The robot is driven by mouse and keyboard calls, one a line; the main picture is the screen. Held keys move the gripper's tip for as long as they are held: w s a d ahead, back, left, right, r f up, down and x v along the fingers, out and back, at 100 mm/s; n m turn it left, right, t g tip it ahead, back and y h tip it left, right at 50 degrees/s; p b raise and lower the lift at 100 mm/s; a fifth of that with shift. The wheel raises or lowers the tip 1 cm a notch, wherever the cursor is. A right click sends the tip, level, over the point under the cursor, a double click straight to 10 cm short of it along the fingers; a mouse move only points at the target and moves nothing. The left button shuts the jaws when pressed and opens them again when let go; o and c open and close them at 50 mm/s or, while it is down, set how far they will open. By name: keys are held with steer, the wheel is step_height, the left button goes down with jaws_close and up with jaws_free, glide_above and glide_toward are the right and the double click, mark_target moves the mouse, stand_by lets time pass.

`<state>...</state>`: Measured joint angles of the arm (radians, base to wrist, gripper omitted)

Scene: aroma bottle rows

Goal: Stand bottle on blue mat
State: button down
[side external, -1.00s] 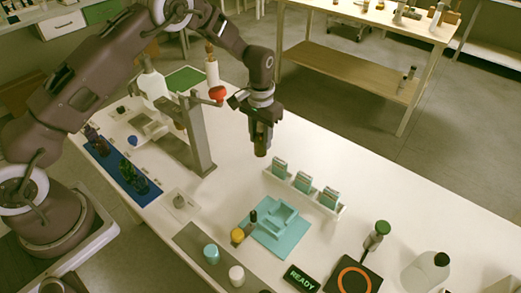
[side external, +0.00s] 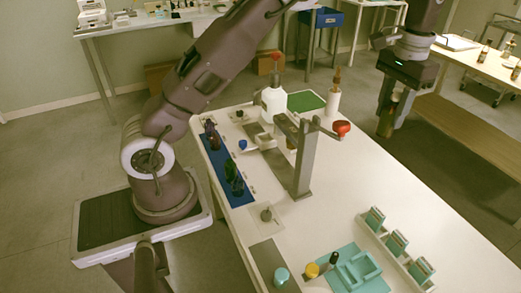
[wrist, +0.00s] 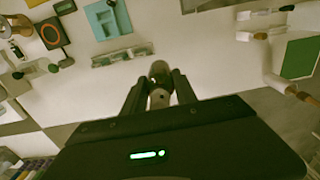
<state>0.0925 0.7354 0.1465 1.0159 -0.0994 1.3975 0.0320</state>
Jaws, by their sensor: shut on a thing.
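My gripper (side external: 388,115) is high at the upper right of the side external view, shut on a small bottle (side external: 396,98) with an amber-brown look. In the wrist view the bottle (wrist: 160,78) sits between the two fingers, seen nearly end-on, partly hidden by them. The blue mat (side external: 216,172) is a long strip along the table's left edge, far to the left of my gripper. A dark reddish bottle (side external: 211,136) stands at its far end, and dark blue and green bottles (side external: 234,180) stand close together nearer its front end.
A grey post stand with a red knob (side external: 341,128) rises between the mat and my gripper. A white bottle (side external: 273,103) and a tall cork-coloured-top bottle (side external: 334,100) stand behind it. A teal tray (side external: 350,270) and a white card rack (side external: 385,240) are in front. The table's middle is bare.

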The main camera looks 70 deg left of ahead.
mark_target(398, 89)
steer(key=shift+a+r, duration=0.1)
steer(key=shift+r, duration=2.3)
steer(key=shift+s+a+n, duration=0.15)
steer(key=shift+a+n, duration=0.25)
steer(key=shift+a, duration=0.4)
steer(key=s+a+n, duration=0.5)
steer(key=a, duration=0.6)
steer(key=s+a+n, duration=0.5)
steer(key=a, duration=0.6)
steer(key=s+a+n, duration=0.6)
steer(key=s, duration=0.4)
steer(key=s+a+n, duration=0.6)
steer(key=s, duration=0.4)
steer(key=f, duration=3.2)
steer(key=shift+w+d+f, duration=0.15)
steer(key=shift+w+f, duration=0.1)
steer(key=shift+w, duration=0.05)
